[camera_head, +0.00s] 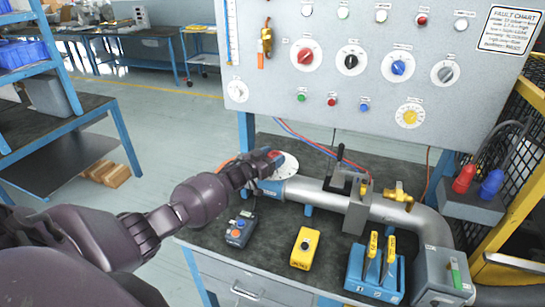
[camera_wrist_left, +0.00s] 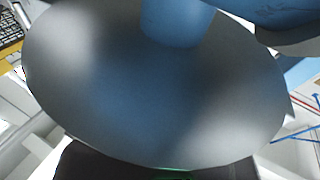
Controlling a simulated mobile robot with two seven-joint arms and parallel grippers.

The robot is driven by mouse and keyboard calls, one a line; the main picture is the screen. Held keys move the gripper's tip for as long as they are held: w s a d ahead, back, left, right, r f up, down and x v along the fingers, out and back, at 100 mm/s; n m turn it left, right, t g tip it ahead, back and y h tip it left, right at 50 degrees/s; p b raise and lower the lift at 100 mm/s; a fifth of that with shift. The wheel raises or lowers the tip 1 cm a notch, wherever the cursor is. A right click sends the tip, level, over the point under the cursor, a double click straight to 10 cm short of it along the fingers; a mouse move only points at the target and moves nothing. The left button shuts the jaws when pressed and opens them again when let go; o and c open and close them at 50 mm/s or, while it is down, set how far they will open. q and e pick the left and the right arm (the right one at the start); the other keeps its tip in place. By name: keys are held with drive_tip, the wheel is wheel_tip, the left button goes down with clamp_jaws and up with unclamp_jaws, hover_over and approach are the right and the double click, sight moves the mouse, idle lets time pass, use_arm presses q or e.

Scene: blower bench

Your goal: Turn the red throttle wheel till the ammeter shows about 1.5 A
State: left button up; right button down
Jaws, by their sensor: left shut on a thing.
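My left gripper (camera_head: 268,159) reaches in from the left to the left end of the grey pipe. It is shut at a small red part (camera_head: 275,154), which seems to be the throttle wheel; the fingers and arm hide most of it. A pale round disc (camera_head: 288,168) shows just right of the gripper, at the pipe's end. In the left wrist view a large grey disc (camera_wrist_left: 150,115) with a blue post (camera_wrist_left: 175,20) fills most of the picture, and the grip itself is not clear. I cannot make out an ammeter face. My right gripper is not in view.
The grey pipe (camera_head: 320,196) crosses the bench, with a black lever (camera_head: 340,155) and brass valve (camera_head: 398,193). A grey handset (camera_head: 241,229), yellow box (camera_head: 304,248) and blue switch block (camera_head: 375,272) stand in front. The knobbed panel (camera_head: 325,100) rises behind.

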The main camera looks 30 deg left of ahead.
use_arm(q)
drive_tip(key=o, duration=0.9)
drive_tip(key=shift+s, duration=0.15)
drive_tip(key=v, duration=1)
drive_tip(key=shift+s+a, duration=0.1)
drive_tip(key=shift+s, duration=0.15)
